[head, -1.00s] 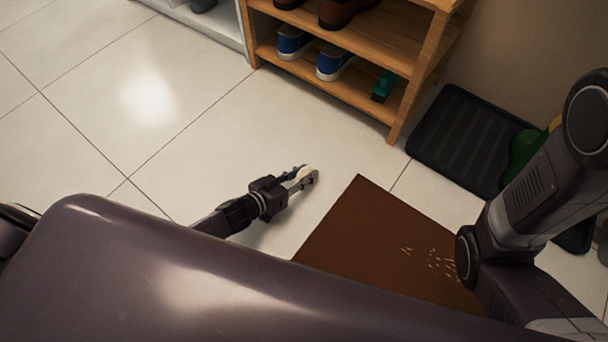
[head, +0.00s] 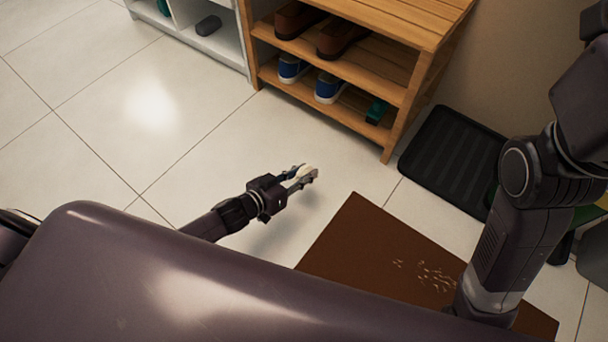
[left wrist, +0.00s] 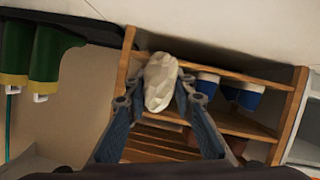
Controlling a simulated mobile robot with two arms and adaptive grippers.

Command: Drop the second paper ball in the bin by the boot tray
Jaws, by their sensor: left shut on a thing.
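The crumpled white paper ball (left wrist: 160,82) is gripped between the fingertips of my left gripper (left wrist: 157,102). In the head view the left gripper (head: 300,178) holds the ball (head: 304,170) above the pale floor, left of the brown mat. The black boot tray (head: 450,155) lies right of the shoe rack, partly hidden by my right arm. A grey object (head: 596,258) at the right edge, cut off by the frame, may be the bin. My right gripper is out of view.
A wooden shoe rack (head: 415,85) with blue and brown shoes stands beyond the gripper. The brown mat (head: 355,245) has pale marks on it. Green boots (left wrist: 52,55) show in the left wrist view. Open tiled floor lies to the left.

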